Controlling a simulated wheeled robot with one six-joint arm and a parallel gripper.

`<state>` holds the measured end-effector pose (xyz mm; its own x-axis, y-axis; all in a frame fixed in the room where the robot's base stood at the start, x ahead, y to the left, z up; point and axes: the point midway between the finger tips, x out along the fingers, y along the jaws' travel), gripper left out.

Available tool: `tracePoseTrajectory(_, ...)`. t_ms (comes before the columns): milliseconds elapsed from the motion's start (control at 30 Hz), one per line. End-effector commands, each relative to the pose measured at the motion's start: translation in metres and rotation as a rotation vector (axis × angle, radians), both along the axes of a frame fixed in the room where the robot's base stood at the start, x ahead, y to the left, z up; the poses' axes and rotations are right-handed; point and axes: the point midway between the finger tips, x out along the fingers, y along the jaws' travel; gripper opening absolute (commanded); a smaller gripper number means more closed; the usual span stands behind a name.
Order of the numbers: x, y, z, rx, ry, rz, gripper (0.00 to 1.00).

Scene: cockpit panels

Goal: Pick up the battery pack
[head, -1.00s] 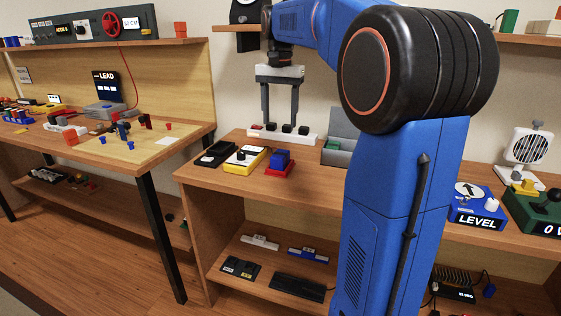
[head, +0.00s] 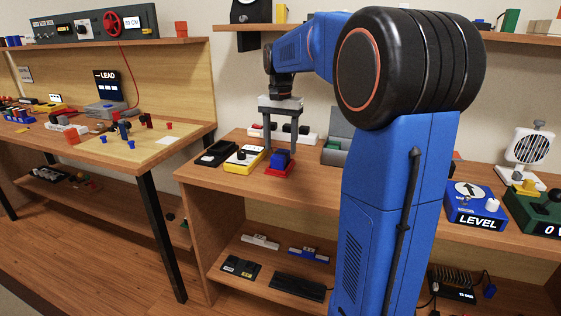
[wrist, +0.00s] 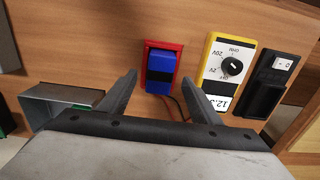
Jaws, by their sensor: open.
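A blue block with a black band, which I take to be the battery pack (head: 280,160), sits upright in a red tray (head: 279,171) on the middle bench. In the wrist view the blue block (wrist: 160,66) lies beyond and between my fingertips, inside its red tray (wrist: 178,46). Red and black wires show below it. My gripper (head: 281,147) is open and empty, pointing down over the block; its two fingers also show in the wrist view (wrist: 160,80), one on each side. Whether the fingers touch the block I cannot tell.
A yellow multimeter (head: 244,159) and a black device (head: 216,153) stand left of the tray. A white strip with black knobs (head: 310,138) is behind it, and a grey-green open box (head: 337,150) to its right. The bench front is clear.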

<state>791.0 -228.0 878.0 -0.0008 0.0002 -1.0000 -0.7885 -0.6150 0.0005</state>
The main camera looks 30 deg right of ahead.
Motion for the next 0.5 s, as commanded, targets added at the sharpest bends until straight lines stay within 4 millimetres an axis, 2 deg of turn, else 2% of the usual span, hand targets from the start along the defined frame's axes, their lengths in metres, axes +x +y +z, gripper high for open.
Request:
tracePoseTrajectory(100, 0.0, 0.0, -0.015, 0.0, 0.001, 0.0, 0.58)
tracePoseTrajectory(200, 0.0, 0.0, -0.022, 0.0, 0.0, 0.0, 0.58)
tracePoseTrajectory(467, 0.0, 0.0, -0.024, -0.001, -0.001, 0.0, 0.58)
tracePoseTrajectory(500, 0.0, 0.0, -0.024, 0.0, -0.001, 0.0, 0.51)
